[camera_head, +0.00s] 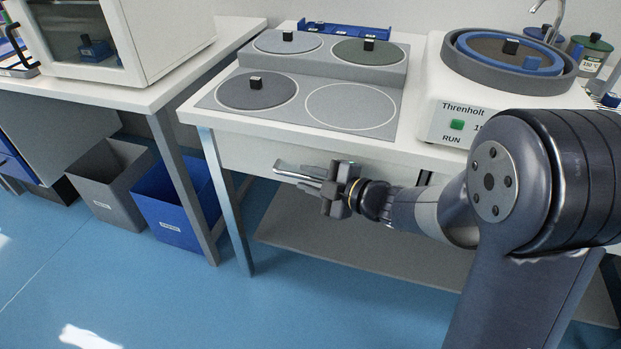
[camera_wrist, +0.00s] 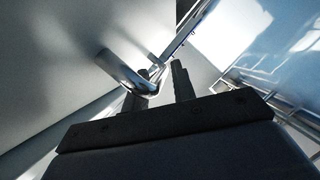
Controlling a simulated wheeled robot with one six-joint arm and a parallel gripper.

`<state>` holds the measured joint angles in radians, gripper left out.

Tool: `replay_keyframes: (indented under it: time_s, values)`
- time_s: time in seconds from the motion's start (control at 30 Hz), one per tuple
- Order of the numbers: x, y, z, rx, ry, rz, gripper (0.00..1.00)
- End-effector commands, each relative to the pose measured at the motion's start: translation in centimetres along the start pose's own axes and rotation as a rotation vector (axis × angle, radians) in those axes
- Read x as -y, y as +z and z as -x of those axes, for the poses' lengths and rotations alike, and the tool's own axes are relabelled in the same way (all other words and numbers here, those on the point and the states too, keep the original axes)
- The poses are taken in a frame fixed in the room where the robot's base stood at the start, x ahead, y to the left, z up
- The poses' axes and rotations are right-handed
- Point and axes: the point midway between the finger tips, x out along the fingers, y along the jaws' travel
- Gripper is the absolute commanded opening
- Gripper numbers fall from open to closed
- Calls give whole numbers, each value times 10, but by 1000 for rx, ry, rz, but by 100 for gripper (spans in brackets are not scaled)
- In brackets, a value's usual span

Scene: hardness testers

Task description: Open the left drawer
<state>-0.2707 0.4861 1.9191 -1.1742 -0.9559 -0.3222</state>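The white drawer front (camera_head: 240,160) sits under the edge of the table with the round plates, and it looks closed. Its silver bar handle (camera_head: 297,172) sticks out from the front; the handle also shows in the wrist view (camera_wrist: 122,70). My gripper (camera_head: 318,184) is at the right end of the handle, in front of the drawer. In the wrist view its two dark fingers are apart, and the handle's near end lies by the left finger. I cannot tell whether they touch. My gripper hides part of the drawer front.
The table (camera_head: 205,118) carries flat round plates and a white machine (camera_head: 450,115) at right. A low grey shelf (camera_head: 300,240) lies underneath. A blue bin (camera_head: 180,205) and a grey bin (camera_head: 112,180) stand at left. The blue floor in front is clear.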

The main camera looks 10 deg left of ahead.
Motion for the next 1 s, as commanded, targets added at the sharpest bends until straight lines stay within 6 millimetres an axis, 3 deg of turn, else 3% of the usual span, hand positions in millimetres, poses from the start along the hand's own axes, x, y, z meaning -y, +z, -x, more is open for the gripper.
replay_keyframes:
  time_s: [0.3, 0.77, 1.0]
  values:
    - [0, 0, 0, 0, 0, 0, 0]
    - [1, 0, 0, 0, -1, 0, 0]
    - [9, -11, 5, -2, -2, -1, 0]
